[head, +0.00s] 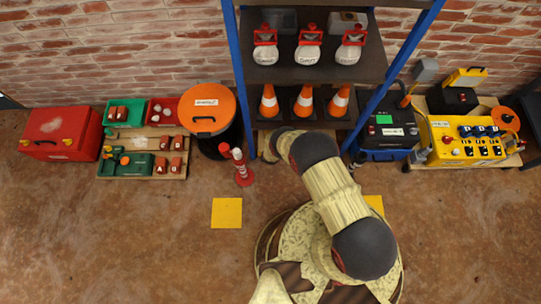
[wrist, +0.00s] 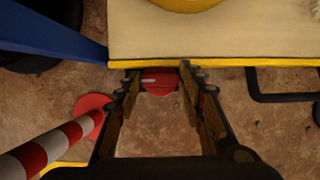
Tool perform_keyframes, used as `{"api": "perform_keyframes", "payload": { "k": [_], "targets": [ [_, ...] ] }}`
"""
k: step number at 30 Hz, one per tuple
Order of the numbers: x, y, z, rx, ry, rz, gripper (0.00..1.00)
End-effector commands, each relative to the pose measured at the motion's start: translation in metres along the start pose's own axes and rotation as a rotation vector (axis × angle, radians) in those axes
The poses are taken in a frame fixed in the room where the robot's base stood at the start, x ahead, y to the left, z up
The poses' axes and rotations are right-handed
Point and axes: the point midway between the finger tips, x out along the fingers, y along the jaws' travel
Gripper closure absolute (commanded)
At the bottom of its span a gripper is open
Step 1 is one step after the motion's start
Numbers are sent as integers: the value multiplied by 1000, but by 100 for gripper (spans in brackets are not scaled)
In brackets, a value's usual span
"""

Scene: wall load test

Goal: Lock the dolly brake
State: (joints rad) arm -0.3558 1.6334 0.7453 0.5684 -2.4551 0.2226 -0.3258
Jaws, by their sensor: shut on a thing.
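In the wrist view, a pale platform with a yellow front edge (wrist: 225,62) spans the top; it looks like the dolly's deck. A small red piece (wrist: 161,82), apparently the brake, sits just below that edge. My gripper (wrist: 158,76) has a finger on either side of the red piece and is shut on it. Whether the brake is locked cannot be told. In the head view my arm reaches toward the foot of the blue-posted rack, and the arm hides the gripper and the red piece.
A red-and-white post (head: 241,166) stands close left of my arm; it also shows in the wrist view (wrist: 50,145). A blue rack post (wrist: 55,30) is left of my fingers. A black bar (wrist: 255,90) is at right. Open floor (head: 130,235) lies front left.

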Motion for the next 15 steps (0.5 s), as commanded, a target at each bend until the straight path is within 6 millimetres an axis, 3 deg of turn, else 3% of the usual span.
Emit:
{"api": "perform_keyframes", "payload": {
  "k": [8,9,15],
  "targets": [
    [0,0,0,-2,-1,0,86],
    [0,0,0,-2,-1,0,59],
    [0,0,0,-1,-1,0,47]
  ]
}}
